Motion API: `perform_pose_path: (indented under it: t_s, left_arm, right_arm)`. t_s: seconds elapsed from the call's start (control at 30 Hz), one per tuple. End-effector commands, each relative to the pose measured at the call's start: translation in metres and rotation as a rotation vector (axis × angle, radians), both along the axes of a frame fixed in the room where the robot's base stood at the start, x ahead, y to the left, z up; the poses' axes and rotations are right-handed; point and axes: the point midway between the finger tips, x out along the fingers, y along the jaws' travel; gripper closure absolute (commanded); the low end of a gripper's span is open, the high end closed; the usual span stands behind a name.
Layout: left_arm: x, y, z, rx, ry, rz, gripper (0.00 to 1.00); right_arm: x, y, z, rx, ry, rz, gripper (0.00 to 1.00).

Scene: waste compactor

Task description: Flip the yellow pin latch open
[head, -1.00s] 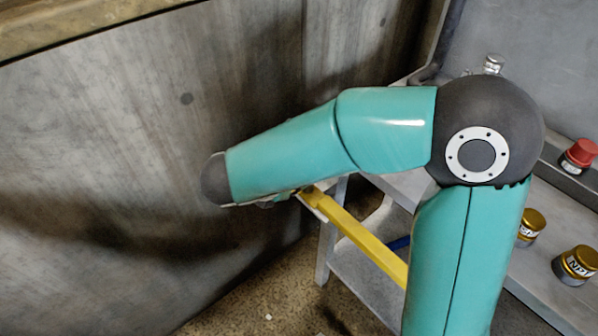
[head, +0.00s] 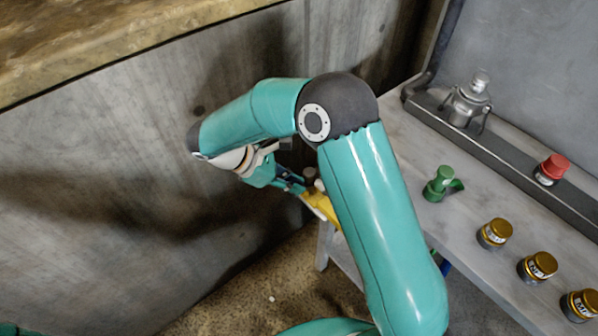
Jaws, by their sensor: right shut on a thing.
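The yellow pin latch (head: 320,204) shows only in part, as a short yellow piece at the near left corner of the grey bench. My right arm hides the rest of it. My right gripper (head: 309,190) is at this yellow piece, with its fingers closed on it. A dark round knob shows just behind the fingers. My left gripper is not in view.
The grey bench (head: 404,140) carries a green knob (head: 440,184), several gold-capped cylinders (head: 494,233), a red button (head: 551,169) and a metal fitting (head: 468,103). A concrete wall (head: 110,190) stands close on the left. Bare floor (head: 262,282) lies below.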

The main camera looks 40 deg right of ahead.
Motion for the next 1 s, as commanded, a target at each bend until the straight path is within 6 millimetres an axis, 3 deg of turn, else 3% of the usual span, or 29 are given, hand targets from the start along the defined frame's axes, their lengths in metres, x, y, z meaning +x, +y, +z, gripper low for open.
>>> perform_pose_path:
  t_s: [0.33, 0.9, 0.93, 1.0]
  left_arm:
    - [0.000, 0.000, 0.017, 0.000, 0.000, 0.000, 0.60]
    - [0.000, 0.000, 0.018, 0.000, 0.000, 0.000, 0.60]
    - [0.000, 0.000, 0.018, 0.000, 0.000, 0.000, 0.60]
    - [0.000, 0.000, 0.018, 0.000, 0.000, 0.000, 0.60]
  right_arm:
    - [0.002, 0.001, -0.001, 0.005, -0.004, -0.175, 1.00]
    - [0.002, 0.002, -0.003, 0.006, -0.001, -0.209, 1.00]
    - [0.002, 0.002, -0.003, 0.006, -0.001, -0.209, 0.84]
    - [0.002, 0.002, -0.003, 0.005, 0.000, -0.209, 0.72]
